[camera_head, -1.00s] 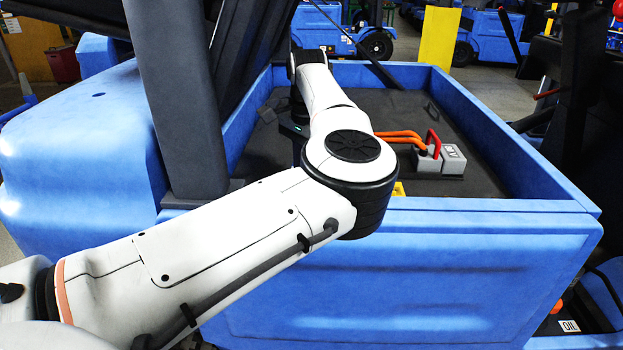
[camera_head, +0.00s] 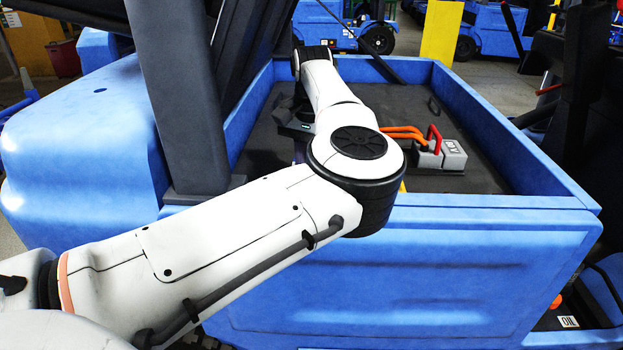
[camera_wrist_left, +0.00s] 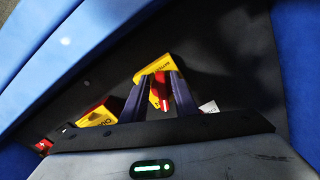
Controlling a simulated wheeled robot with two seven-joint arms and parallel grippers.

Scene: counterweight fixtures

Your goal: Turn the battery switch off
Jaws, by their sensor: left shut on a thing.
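In the left wrist view a red switch handle (camera_wrist_left: 164,92) stands in front of a yellow label plate (camera_wrist_left: 144,80) with partly readable dark lettering. My left gripper (camera_wrist_left: 160,84) has its two dark fingers on either side of the red handle and is shut on it. The handle's lower part is hidden between the fingers. In the head view my left arm reaches over the near wall of the blue truck's open compartment (camera_head: 520,203), and the arm hides the switch and the fingertips. My right gripper is not in view.
A grey connector (camera_head: 452,155) with a red handle and orange cables (camera_head: 405,133) sits on the dark compartment floor, right of my arm. Blue walls enclose the compartment. A dark post (camera_head: 180,95) stands at left.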

